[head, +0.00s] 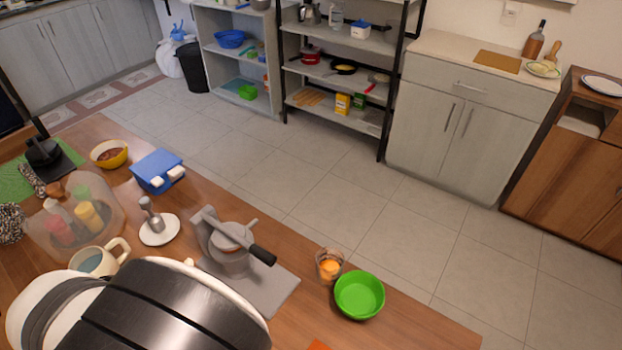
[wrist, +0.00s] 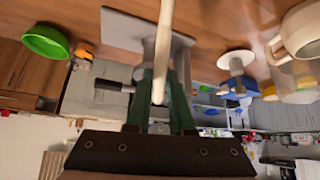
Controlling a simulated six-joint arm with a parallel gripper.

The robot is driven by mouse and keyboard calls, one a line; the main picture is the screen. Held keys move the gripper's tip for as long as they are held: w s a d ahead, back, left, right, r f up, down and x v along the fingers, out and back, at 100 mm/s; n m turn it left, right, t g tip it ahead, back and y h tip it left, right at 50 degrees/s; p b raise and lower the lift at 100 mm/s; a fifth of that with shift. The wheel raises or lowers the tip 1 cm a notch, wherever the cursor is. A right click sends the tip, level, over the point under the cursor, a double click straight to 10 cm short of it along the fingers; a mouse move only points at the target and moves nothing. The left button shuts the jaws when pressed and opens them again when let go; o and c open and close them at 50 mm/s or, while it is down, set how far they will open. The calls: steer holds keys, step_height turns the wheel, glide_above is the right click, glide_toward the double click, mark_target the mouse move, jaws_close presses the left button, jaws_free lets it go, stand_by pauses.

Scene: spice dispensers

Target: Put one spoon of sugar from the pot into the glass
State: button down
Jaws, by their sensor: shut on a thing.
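In the wrist view my gripper (wrist: 167,105) has its green fingers shut on a pale, stick-like spoon handle (wrist: 162,50). The handle runs up out of the picture, so the bowl of the spoon and any sugar in it are hidden. In the head view my arm covers the lower left, and the gripper does not show. A clear glass (head: 329,264) with something orange in it stands on the table; it also shows in the wrist view (wrist: 83,54). I cannot tell which vessel is the sugar pot.
A device with a black handle (head: 264,255) stands on a grey board (head: 272,291). A green bowl (head: 360,294) is beside the glass. A mug (head: 97,260), a white saucer (head: 159,237) and a blue box (head: 157,170) are further left. The table's right end is mostly clear.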

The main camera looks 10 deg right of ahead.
steer(key=shift+f, duration=0.1)
stand_by(0.3)
steer(key=shift+f, duration=2.2)
steer(key=shift+w+d+r, duration=0.15)
steer(key=shift+d+r, duration=0.05)
steer(key=shift+r, duration=0.1)
steer(key=w+d+r, duration=0.2)
steer(key=d+r, duration=0.1)
steer(key=d, duration=0.1)
steer(key=w+d+r+n, duration=0.1)
steer(key=d+r, duration=0.2)
steer(key=d, duration=0.2)
steer(key=w+d+r+n+y, duration=0.1)
steer(key=w+d+r, duration=0.1)
steer(key=d+r, duration=0.1)
steer(key=shift+w+d+r+t, duration=0.15)
steer(key=shift+w+d+r, duration=0.05)
steer(key=shift+d, duration=0.2)
steer(key=shift+w+d+r+t, duration=0.15)
steer(key=shift+d+r, duration=0.05)
steer(key=shift+d, duration=0.2)
steer(key=w+d+r+n+y, duration=0.1)
steer(key=d+r+n+y, duration=0.1)
steer(key=d+r, duration=0.9)
steer(key=shift+d+n, duration=0.6)
steer(key=shift+d, duration=0.45)
steer(key=shift+f, duration=0.15)
